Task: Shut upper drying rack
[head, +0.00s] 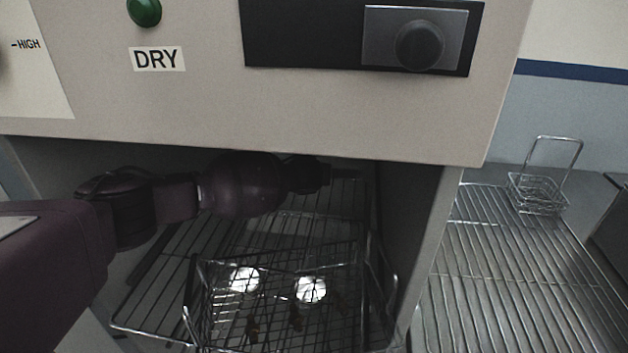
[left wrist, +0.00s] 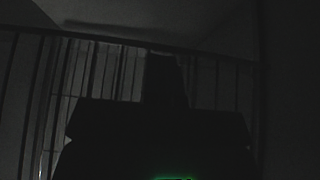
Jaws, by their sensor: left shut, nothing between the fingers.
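The upper drying rack (head: 152,285) is a dark wire shelf in the opening under the panel marked DRY. Its front part sticks out of the opening. My left arm reaches in from the left above the rack, with the left gripper (head: 328,172) shut and empty deep inside, under the panel. In the dark left wrist view, the gripper (left wrist: 165,75) is a black shape in front of a wire rail and upright bars (left wrist: 85,70). Whether it touches them I cannot tell. My right gripper is not seen.
A wire basket (head: 190,308) with shiny round parts (head: 311,289) stands at the rack's front. The opening's right wall (head: 425,230) is close to it. On the right, a slatted metal surface (head: 500,270) holds a small wire basket (head: 540,195); its front is clear.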

